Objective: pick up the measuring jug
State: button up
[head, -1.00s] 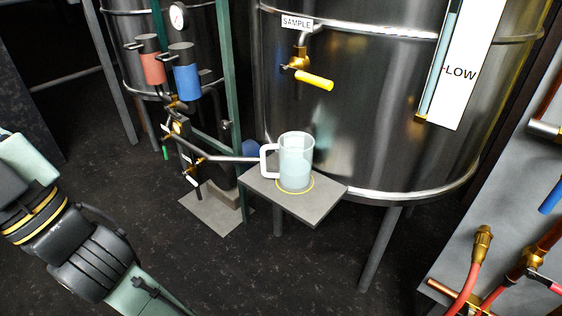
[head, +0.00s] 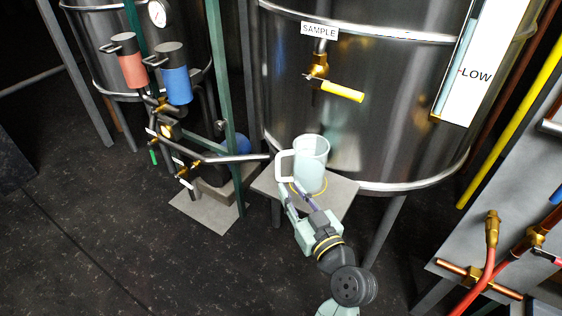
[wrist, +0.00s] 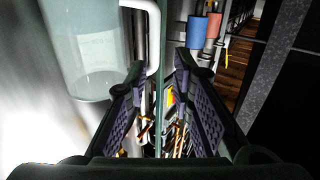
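The measuring jug (head: 313,162), pale and translucent with a white handle (head: 279,168) on its left side, stands upright on a small grey shelf (head: 338,192) under the sample tap. My gripper (head: 290,190) is in front of the shelf, its fingers close to the lower part of the handle. In the wrist view the jug (wrist: 85,50) is at upper left, and its handle (wrist: 154,30) runs down near the gap between the fingertips of my gripper (wrist: 160,68). The fingers are apart. I cannot tell whether one touches the handle.
The sample tap (head: 318,68) with a yellow lever (head: 342,91) hangs above the jug. A steel tank (head: 400,120) stands behind the shelf. A pipe with valves (head: 225,160) ends just left of the handle. Red hoses (head: 487,262) are at right.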

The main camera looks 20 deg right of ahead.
aim_at(279, 170)
jog(key=w, duration=0.1)
jog(key=w+p, duration=0.1)
jog(key=w, duration=0.2)
jog(key=shift+w+f+p, duration=0.25)
jog(key=shift+w+p, duration=0.1)
jog(key=shift+p, duration=0.05)
jog(key=w+p, duration=0.2)
jog(key=w, duration=0.2)
jog(key=shift+w, duration=0.1)
jog(key=shift+w+f, duration=0.15)
jog(key=shift+w, duration=0.4)
jog(key=shift+c, duration=0.4)
grip_shut()
